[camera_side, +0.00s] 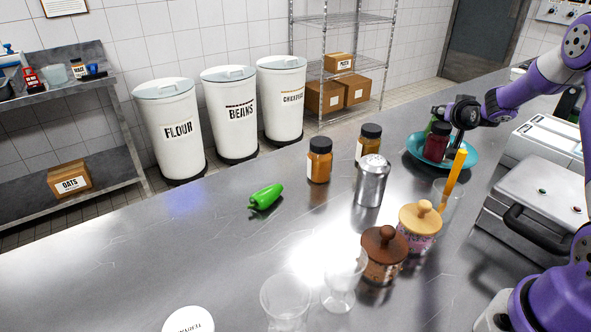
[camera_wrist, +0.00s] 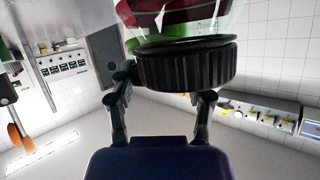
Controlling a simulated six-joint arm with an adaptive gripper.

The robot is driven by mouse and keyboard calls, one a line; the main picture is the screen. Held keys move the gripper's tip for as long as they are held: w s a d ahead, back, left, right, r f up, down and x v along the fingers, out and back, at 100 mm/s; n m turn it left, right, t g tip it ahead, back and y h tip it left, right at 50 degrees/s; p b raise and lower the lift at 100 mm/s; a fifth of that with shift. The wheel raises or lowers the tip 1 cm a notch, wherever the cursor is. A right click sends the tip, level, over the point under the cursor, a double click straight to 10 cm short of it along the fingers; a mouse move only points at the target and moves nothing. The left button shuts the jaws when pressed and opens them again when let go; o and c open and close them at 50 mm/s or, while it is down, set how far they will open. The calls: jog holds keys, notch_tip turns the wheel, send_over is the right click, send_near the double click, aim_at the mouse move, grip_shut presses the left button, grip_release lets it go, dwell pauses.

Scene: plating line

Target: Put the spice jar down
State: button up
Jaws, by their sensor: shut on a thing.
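A spice jar (camera_side: 435,148) with dark red contents and a black lid is in the side view, at the teal plate (camera_side: 471,160). My gripper (camera_side: 447,116) is shut on it, coming in from the right. In the wrist view the ribbed black lid (camera_wrist: 185,68) lies large between my two fingers, with the red jar body beyond it at the top edge. The jar looks about upright. I cannot tell whether its base touches the plate. Something green shows behind the jar, partly hidden.
Two orange-brown spice jars (camera_side: 319,160) (camera_side: 369,145) and a metal shaker (camera_side: 371,181) stand left of the plate. A glass (camera_side: 447,200) with a yellow stick, two lidded pots (camera_side: 383,254) (camera_side: 419,227) and clear glasses stand nearer. A green pepper (camera_side: 266,197) lies left. The counter's left is mostly clear.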

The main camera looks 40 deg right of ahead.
jog(key=r, duration=0.8)
jog(key=shift+w+a+r, duration=0.2)
jog(key=shift+w+r, duration=0.1)
jog(key=shift+r, duration=0.1)
jog(key=w+a+r+g+y, duration=0.1)
jog(key=w+a+r+g, duration=0.15)
jog(key=a+r, duration=0.65)
jog(key=shift+g, duration=0.25)
jog(key=shift+s+d+f, duration=0.55)
jog(key=shift+d+f, duration=1.2)
jog(key=shift+f, duration=0.1)
jog(key=shift+s+d+f, duration=0.55)
jog(key=shift+d+f, duration=1.2)
jog(key=shift+f, duration=0.1)
jog(key=shift+s+d+f, duration=0.55)
jog(key=shift+d+f, duration=1.2)
jog(key=shift+f, duration=0.1)
jog(key=shift+f, duration=0.4)
jog(key=shift+f, duration=0.2)
